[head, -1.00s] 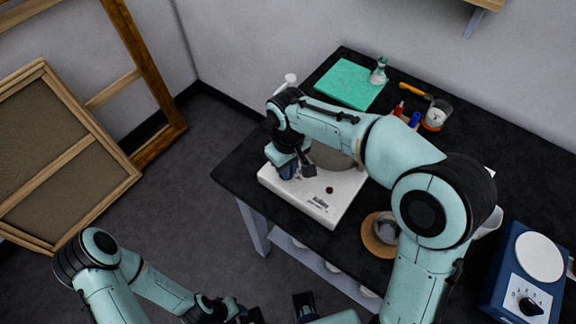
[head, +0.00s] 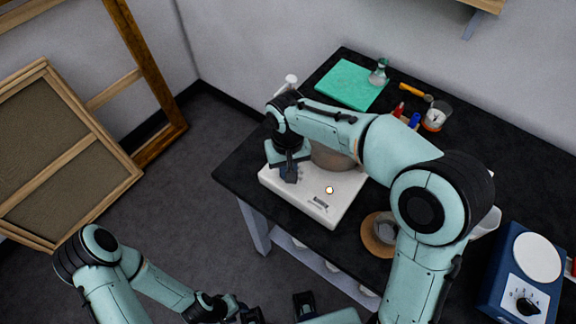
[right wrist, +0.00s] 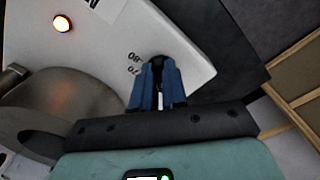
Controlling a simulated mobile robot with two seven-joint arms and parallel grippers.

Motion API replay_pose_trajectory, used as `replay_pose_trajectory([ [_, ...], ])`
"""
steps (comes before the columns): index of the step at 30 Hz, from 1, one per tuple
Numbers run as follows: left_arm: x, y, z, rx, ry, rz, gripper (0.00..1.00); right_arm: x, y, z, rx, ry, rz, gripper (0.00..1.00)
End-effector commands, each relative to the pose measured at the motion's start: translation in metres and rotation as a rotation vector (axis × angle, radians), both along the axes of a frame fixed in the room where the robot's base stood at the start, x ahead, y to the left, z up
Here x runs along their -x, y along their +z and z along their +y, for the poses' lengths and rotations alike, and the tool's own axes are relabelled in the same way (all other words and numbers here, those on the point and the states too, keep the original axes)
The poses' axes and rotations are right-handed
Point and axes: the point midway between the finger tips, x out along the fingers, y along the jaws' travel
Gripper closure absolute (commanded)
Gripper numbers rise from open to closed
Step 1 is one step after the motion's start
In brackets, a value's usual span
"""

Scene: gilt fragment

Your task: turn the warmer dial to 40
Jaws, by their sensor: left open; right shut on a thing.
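The white warmer (head: 305,198) stands on the black table with a metal pot (head: 333,158) on it. Its small indicator light (head: 329,190) glows orange, also in the right wrist view (right wrist: 62,24). My right gripper (head: 288,175) reaches down at the warmer's left front corner. In the right wrist view its blue fingers (right wrist: 157,88) are shut on the dial, which they almost wholly hide. The printed marks 80 and 70 show beside the fingers; 40 and the dial's pointer cannot be seen. My left gripper (head: 277,310) is open and empty at the bottom, away from the table.
A blue device (head: 500,277) with its own numbered black knob stands at the right. A green mat (head: 345,82), a flask (head: 378,72) and a jar (head: 437,115) are at the back. A bowl (head: 381,230) sits near the front edge. Frames lean on the left wall.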

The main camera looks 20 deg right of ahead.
Motion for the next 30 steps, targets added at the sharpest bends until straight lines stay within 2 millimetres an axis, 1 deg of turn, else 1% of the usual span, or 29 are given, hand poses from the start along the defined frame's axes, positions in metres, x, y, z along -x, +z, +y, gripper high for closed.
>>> replay_pose_trajectory([
  [3, -0.0006, 0.0012, 0.0, 0.0, 0.0, -0.001, 0.57, -0.0002, 0.0008, 0.0003, 0.0, -0.053, -0.001, 1.0],
  [9, -0.0008, 0.0018, 0.0, 0.0, 0.0, -0.001, 0.57, -0.0002, 0.0007, 0.0007, -0.001, -0.105, -0.001, 1.0],
  [22, -0.0009, 0.0018, 0.0, 0.0, 0.0, -0.001, 0.57, -0.0003, 0.0006, 0.0008, -0.001, -0.116, -0.001, 1.0],
  [23, -0.0009, 0.0018, 0.0, 0.0, 0.0, -0.001, 0.57, -0.0003, 0.0006, 0.0008, -0.001, -0.116, -0.001, 0.84],
  [24, -0.0009, 0.0018, 0.0, 0.0, 0.0, -0.001, 0.57, -0.0004, 0.0007, 0.0008, -0.001, -0.116, -0.002, 0.71],
  [25, -0.0009, 0.0018, 0.0, 0.0, 0.0, -0.001, 0.57, -0.0004, 0.0007, 0.0008, -0.001, -0.116, -0.002, 0.62],
  [30, -0.0008, 0.0018, 0.0, 0.0, 0.0, -0.001, 0.57, -0.0002, 0.0004, 0.0008, -0.001, -0.116, -0.001, 0.62],
])
